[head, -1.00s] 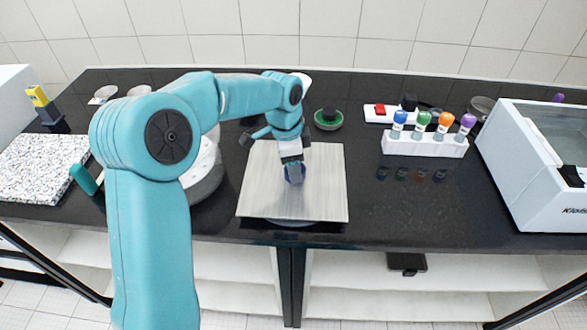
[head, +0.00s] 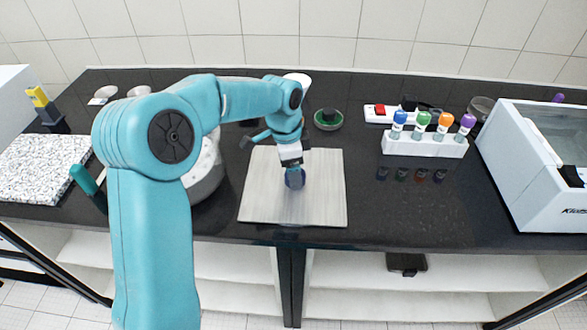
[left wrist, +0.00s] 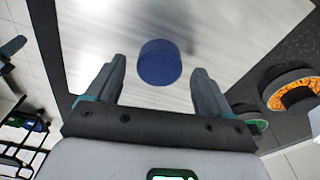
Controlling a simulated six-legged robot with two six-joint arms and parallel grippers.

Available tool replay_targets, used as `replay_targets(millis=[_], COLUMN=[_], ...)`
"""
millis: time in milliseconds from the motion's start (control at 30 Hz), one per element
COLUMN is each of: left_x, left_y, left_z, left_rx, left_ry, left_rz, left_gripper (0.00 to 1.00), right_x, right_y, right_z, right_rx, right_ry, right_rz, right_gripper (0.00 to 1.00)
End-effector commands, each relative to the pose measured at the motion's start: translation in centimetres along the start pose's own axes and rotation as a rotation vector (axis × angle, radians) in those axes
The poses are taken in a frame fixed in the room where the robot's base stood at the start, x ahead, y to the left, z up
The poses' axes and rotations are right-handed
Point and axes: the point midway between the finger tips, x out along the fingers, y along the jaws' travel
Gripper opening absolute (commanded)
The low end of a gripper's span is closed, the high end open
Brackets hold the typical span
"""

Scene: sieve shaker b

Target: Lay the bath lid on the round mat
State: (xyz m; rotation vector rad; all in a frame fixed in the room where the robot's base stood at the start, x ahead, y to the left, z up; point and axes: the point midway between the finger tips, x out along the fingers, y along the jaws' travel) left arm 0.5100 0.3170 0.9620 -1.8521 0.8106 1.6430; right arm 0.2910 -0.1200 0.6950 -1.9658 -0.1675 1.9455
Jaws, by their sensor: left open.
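The bath lid is a flat, square, brushed-metal plate (head: 318,205) with a round blue knob (head: 295,178) at its middle. It looks flat on or just above the dark bench, near its front edge. The round mat does not show; the lid may cover it. My left gripper (head: 294,172) points down over the knob. In the left wrist view the open fingers (left wrist: 160,68) stand on either side of the blue knob (left wrist: 160,62), with a gap on each side. The lid's plate (left wrist: 105,35) fills the area behind it. My right gripper is not in view.
A green-rimmed dish (head: 328,120) sits behind the lid. A white rack (head: 424,143) of several colour-capped tubes and a white machine (head: 535,165) stand to the right. A grey round device (head: 208,170) is at the left, beside a speckled slab (head: 40,165).

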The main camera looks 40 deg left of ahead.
Motion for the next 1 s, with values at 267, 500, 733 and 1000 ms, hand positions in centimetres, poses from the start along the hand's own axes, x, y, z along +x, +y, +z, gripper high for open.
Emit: replay_targets(millis=[267, 500, 733, 1000], left_x=[-6.5, -10.3, -11.1, -11.1], left_y=[-0.1, -0.1, 0.0, 0.0], left_z=[-0.1, 0.0, 0.0, 0.0], left_rx=[0.0, 0.0, 0.0, 0.0], left_ry=[0.005, 0.002, 0.001, 0.001], left_rz=[-0.006, -0.003, -0.001, -0.001], left_gripper=[0.81, 0.81, 0.81, 0.81], right_x=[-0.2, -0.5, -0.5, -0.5], right_y=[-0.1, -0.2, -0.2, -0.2], right_z=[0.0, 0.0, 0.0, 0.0], right_rx=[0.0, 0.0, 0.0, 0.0], right_ry=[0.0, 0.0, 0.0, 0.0], right_rz=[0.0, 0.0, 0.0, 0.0], right_gripper=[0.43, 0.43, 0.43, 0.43])
